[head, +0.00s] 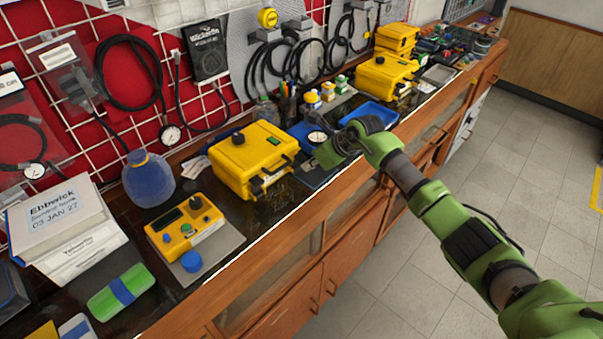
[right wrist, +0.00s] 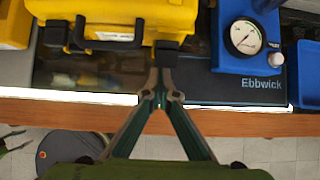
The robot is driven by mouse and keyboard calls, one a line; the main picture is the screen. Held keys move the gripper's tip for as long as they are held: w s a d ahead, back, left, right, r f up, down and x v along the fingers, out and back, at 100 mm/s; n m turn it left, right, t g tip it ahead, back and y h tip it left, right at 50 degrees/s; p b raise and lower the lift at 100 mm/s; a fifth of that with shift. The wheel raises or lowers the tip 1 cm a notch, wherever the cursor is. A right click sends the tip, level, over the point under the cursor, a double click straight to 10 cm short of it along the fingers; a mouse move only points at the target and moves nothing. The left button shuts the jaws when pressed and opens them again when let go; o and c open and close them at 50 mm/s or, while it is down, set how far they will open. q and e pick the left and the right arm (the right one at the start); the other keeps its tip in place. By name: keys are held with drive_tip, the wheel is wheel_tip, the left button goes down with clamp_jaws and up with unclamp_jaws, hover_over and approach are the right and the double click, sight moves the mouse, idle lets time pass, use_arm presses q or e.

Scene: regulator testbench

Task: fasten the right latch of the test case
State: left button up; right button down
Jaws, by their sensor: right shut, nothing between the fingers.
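The yellow test case (head: 253,158) stands shut on the dark bench top, and its front also shows at the top of the right wrist view (right wrist: 120,14). Its black handle (right wrist: 108,38) is on the front, between two black latches. The right latch (right wrist: 168,52) is right at my fingertips in the wrist view; I cannot tell whether they touch it or whether it is fastened. The left latch (right wrist: 57,34) is at the other side of the handle. My left gripper is not in view.
A blue gauge unit (right wrist: 246,38) on an "Ebbwick" mat (right wrist: 262,86) stands right of the case. A yellow control box (head: 184,226) and a blue cap (head: 191,261) lie to the left. A blue tray (head: 369,114) is beyond my gripper. The bench's wooden front edge (head: 262,247) is close.

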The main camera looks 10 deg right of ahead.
drive_tip(key=shift+w+r+g+h, duration=0.3)
drive_tip(key=shift+w+r+g, duration=0.05)
drive_tip(key=shift+r+g, duration=0.05)
drive_tip(key=shift+w+d+f+g+h, duration=0.2)
drive_tip(key=shift+g+h, duration=0.1)
drive_tip(key=shift+g, duration=0.1)
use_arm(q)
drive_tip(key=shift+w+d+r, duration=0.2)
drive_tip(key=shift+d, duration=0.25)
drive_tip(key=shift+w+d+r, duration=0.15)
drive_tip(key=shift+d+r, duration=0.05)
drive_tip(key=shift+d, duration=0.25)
use_arm(e)
drive_tip(key=shift+s+a+r, duration=0.1)
drive_tip(key=shift+a+r, duration=0.05)
drive_tip(key=shift+r, duration=0.8)
